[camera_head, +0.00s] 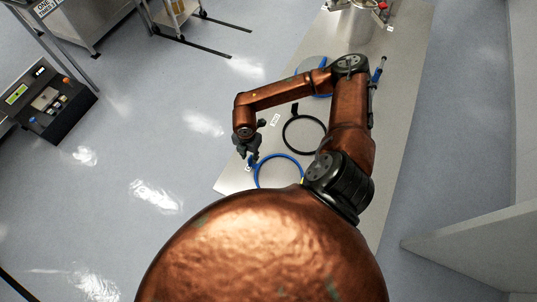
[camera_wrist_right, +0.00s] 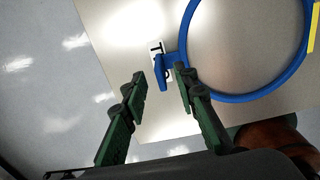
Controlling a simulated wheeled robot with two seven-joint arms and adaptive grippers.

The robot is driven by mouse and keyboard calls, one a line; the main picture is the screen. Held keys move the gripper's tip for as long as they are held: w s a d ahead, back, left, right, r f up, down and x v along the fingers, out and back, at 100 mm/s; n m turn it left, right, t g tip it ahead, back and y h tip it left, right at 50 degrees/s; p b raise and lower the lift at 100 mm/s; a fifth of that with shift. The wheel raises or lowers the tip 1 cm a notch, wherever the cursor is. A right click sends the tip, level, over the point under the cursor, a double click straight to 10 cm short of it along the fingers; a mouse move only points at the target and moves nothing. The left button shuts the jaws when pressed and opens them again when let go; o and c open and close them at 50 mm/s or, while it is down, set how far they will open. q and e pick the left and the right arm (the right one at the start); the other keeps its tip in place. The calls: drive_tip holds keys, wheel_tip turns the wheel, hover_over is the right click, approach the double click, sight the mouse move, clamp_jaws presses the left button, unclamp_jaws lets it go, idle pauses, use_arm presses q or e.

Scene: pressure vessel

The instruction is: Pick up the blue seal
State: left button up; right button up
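The blue seal (camera_head: 280,155) is a thin ring lying flat near the left front edge of the grey table, partly hidden by my arm and body. In the right wrist view the seal (camera_wrist_right: 241,98) shows with a blue tab on its left side, beside a small white label with a black mark. My right gripper (camera_head: 250,155) is over the tab side of the ring. In the wrist view its fingers (camera_wrist_right: 160,80) are apart, with the tab between and beyond their tips and gaps visible. My left gripper is not in view.
A black ring (camera_head: 304,117) lies behind the blue seal. Another blue ring (camera_head: 313,60) is farther back, partly behind my arm. A metal vessel (camera_head: 352,25) stands at the table's far end. A black device with a green screen (camera_head: 45,98) stands at left. The table's left edge is close.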

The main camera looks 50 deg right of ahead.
sight(256, 166)
drive_tip(key=shift+d+f, duration=0.1)
drive_tip(key=shift+f, duration=1.3)
drive_tip(key=c, duration=0.4)
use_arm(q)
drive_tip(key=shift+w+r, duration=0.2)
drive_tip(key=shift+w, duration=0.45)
use_arm(e)
clamp_jaws()
